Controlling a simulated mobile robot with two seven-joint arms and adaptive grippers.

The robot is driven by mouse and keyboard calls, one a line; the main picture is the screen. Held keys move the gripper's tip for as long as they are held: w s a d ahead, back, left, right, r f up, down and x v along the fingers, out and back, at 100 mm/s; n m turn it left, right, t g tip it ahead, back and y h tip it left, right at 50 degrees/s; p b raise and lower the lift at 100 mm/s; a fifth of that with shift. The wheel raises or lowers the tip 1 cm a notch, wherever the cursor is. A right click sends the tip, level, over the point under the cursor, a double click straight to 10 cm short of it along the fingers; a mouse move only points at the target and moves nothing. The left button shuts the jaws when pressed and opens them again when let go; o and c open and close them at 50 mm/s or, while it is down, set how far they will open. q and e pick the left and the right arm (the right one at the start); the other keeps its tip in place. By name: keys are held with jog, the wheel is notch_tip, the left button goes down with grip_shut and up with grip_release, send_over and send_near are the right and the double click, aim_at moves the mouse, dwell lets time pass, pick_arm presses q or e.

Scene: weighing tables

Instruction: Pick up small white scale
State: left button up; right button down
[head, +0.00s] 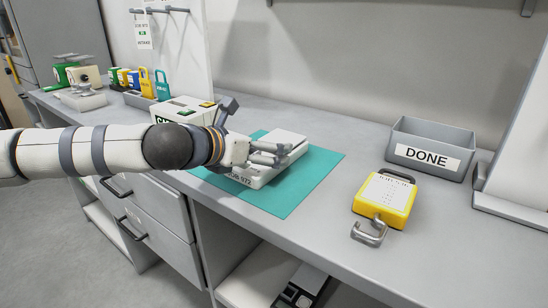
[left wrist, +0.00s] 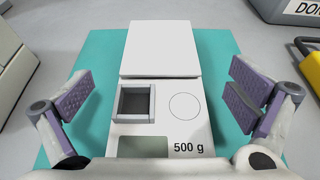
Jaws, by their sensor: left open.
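The small white scale (head: 285,138) lies on a teal mat (head: 299,196) on the grey counter. In the left wrist view the scale (left wrist: 162,49) shows a blank white plate, a square dark recess, a drawn circle, a display and the print "500 g". My left gripper (head: 272,150) is over the scale in the head view. In the left wrist view its two purple-padded fingers (left wrist: 160,100) stand open, one on each side of the scale and apart from it. The arm and fingers hide part of the scale in the head view. My right gripper is not in view.
A yellow device (head: 391,195) with a metal hook lies right of the mat. A grey bin (head: 432,135) labelled DONE stands behind it. A white box (head: 183,110) is close behind my left arm. Colored padlocks (head: 146,83) stand at the back left.

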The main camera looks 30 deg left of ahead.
pick_arm(q)
jog(key=x, duration=0.2)
jog(key=shift+w+f, duration=0.3)
jog(key=shift+s+r, duration=0.1)
jog(key=shift+c, duration=1.1)
jog(key=c, duration=1.4)
